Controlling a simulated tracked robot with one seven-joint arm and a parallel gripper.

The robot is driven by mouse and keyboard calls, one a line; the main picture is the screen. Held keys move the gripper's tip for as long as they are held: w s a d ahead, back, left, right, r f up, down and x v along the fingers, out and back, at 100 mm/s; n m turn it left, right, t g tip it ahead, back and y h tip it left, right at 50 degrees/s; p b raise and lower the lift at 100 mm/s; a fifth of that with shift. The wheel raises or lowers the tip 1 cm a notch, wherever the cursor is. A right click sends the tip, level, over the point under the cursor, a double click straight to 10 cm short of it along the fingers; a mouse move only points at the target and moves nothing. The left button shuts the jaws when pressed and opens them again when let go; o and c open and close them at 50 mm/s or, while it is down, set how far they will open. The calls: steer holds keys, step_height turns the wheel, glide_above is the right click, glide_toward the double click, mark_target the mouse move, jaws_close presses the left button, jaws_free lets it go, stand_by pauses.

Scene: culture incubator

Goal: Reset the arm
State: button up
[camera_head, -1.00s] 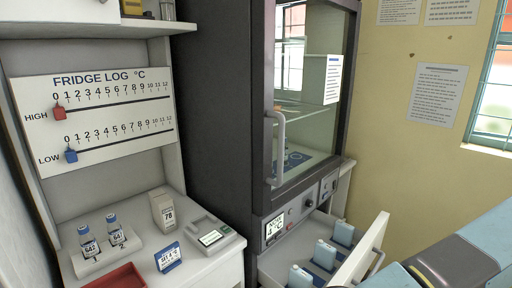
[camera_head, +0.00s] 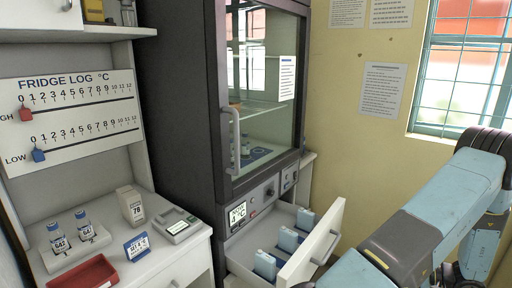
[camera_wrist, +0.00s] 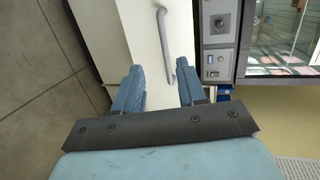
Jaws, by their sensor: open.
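My gripper (camera_wrist: 158,88) shows in the wrist view with its two blue fingers apart and nothing between them. Beyond the fingers is the white drawer front (camera_wrist: 140,30) with its grey handle (camera_wrist: 165,45); the fingers appear apart from the handle, though the exact gap is hard to judge. In the head view, my blue arm crosses the lower right, and my gripper is out of sight. The drawer (camera_head: 318,243) under the incubator (camera_head: 265,95) stands open, with several light blue blocks (camera_head: 287,239) inside.
The incubator's glass door is shut, with a vertical handle (camera_head: 234,140). On the left, a counter holds two vials (camera_head: 58,230), a red tray (camera_head: 85,273), a small box (camera_head: 130,205) and a blue sign (camera_head: 137,246). A fridge log board (camera_head: 70,115) hangs above.

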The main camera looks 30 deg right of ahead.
steer(key=w+a+r+n+g+y, duration=0.1)
steer(key=w+a+r+n+g, duration=0.25)
steer(key=w+a+r, duration=0.4)
steer(key=w+a+r+n+g, duration=0.2)
steer(key=w+a+r+g, duration=0.3)
steer(key=w+r, duration=0.55)
steer(key=w+a+r+n+g+h, duration=0.1)
steer(key=w+a+r+g+h, duration=0.1)
steer(key=a+r, duration=0.45)
steer(key=w+a+r+n+g+h, duration=0.1)
steer(key=w+a+r+n, duration=0.15)
steer(key=a+r, duration=0.4)
steer(key=s+a+r+n+t+h, duration=0.1)
steer(key=s+a+r, duration=0.2)
steer(key=a, duration=0.4)
steer(key=s+a+r+n+t+h, duration=0.1)
steer(key=s+a+r+t+h, duration=0.1)
steer(key=a, duration=0.6)
steer(key=s+a+r+n+t+h, duration=0.1)
steer(key=s+a+r, duration=0.3)
steer(key=a, duration=0.4)
steer(key=shift+r+h, duration=0.55)
steer(key=shift+h, duration=0.15)
